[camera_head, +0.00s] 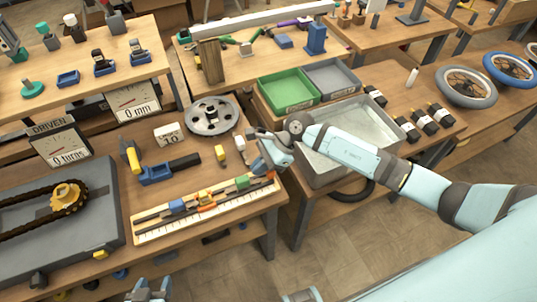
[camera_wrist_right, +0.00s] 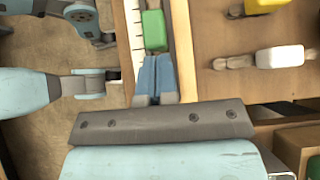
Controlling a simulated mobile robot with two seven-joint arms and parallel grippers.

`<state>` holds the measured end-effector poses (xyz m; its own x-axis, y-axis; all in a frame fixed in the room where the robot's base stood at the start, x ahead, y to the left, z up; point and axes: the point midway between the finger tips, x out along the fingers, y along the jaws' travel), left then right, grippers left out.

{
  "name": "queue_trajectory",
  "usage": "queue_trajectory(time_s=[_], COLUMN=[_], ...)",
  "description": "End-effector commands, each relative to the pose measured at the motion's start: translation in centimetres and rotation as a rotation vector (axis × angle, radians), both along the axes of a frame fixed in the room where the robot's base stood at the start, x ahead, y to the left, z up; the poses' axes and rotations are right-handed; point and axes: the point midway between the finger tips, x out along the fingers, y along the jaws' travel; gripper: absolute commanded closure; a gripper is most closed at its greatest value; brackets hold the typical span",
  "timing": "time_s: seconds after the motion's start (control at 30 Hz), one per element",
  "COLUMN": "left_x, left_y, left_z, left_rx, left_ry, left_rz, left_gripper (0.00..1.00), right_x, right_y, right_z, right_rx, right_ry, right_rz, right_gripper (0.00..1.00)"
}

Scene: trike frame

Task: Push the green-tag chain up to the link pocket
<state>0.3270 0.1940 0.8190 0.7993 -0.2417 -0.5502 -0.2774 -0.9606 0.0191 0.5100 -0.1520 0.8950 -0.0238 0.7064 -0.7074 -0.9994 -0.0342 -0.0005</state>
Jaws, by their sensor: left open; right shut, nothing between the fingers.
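The green tag (camera_head: 242,182) sits on the chain on a long board with a ruled edge (camera_head: 150,236). A blue tag (camera_head: 177,206) sits further left on it, with an orange piece (camera_head: 206,198) between the two tags. I cannot make out the link pocket for certain. My right gripper (camera_head: 257,170) is shut and empty at the right end of the board, just right of the green tag. In the right wrist view its fingertips (camera_wrist_right: 155,58) are right by the green tag (camera_wrist_right: 154,30); contact is unclear. My left gripper (camera_head: 150,289) is open and empty at the bottom edge, away from the board.
Yellow and white pieces (camera_head: 220,153) lie behind the board. A blue and yellow tool (camera_head: 160,168) and a grey disc (camera_head: 210,116) lie further back. A chain with a sprocket (camera_head: 68,196) is at left. A grey bin (camera_head: 350,130) is under my right arm.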

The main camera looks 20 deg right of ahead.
Motion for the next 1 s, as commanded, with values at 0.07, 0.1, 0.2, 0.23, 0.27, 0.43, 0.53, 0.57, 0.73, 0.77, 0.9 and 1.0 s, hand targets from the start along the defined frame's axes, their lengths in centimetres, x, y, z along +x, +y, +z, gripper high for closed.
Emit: queue_trajectory(time_s=[0.07,0.1,0.2,0.23,0.27,0.43,0.53,0.57,0.73,0.77,0.9,1.0], left_x=[0.0,0.0,0.1,0.1,0.1,0.1,0.1,0.1,0.1,0.1,0.0,0.0], left_y=[0.0,0.0,0.0,0.0,0.0,0.0,0.1,0.1,0.0,0.0,0.0,0.0], left_z=[0.2,0.2,0.2,0.2,0.2,0.2,-0.2,-0.6,-2.2,-2.3,-2.5,-2.3], left_rx=[0.000,0.000,0.000,0.000,0.000,0.000,0.000,0.000,0.000,0.000,0.001,0.001], left_ry=[-0.001,-0.001,-0.001,-0.001,-0.001,-0.001,-0.001,-0.001,0.000,0.001,0.004,0.003], left_rz=[0.001,0.001,0.001,0.001,0.001,0.001,0.001,0.001,0.001,0.001,0.001,0.001], left_gripper=[0.46,0.46,0.46,0.46,0.46,0.46,0.46,0.46,0.46,0.46,0.46,0.46], right_x=[0.0,-0.1,-0.1,-0.1,-0.1,-0.1,-0.1,-0.1,-0.1,-0.2,-0.3,-0.3], right_y=[0.5,0.6,0.8,0.8,0.8,0.8,1.2,1.6,4.4,4.8,5.4,5.3], right_z=[-0.4,-0.6,-0.8,-0.8,-0.8,-0.8,-0.9,-1.0,-1.1,-1.1,-0.9,-0.9], right_rx=[0.001,0.001,0.000,0.000,0.000,0.000,0.000,0.000,0.000,0.000,-0.001,-0.001], right_ry=[0.000,0.000,0.000,0.000,0.000,0.000,-0.001,-0.002,-0.002,-0.002,0.001,0.003], right_rz=[0.000,0.000,0.000,0.000,0.000,0.000,0.002,0.004,0.004,0.004,0.000,0.000], right_gripper=[1.00,1.00,1.00,1.00,1.00,1.00,1.00,1.00,1.00,1.00,1.00,1.00])
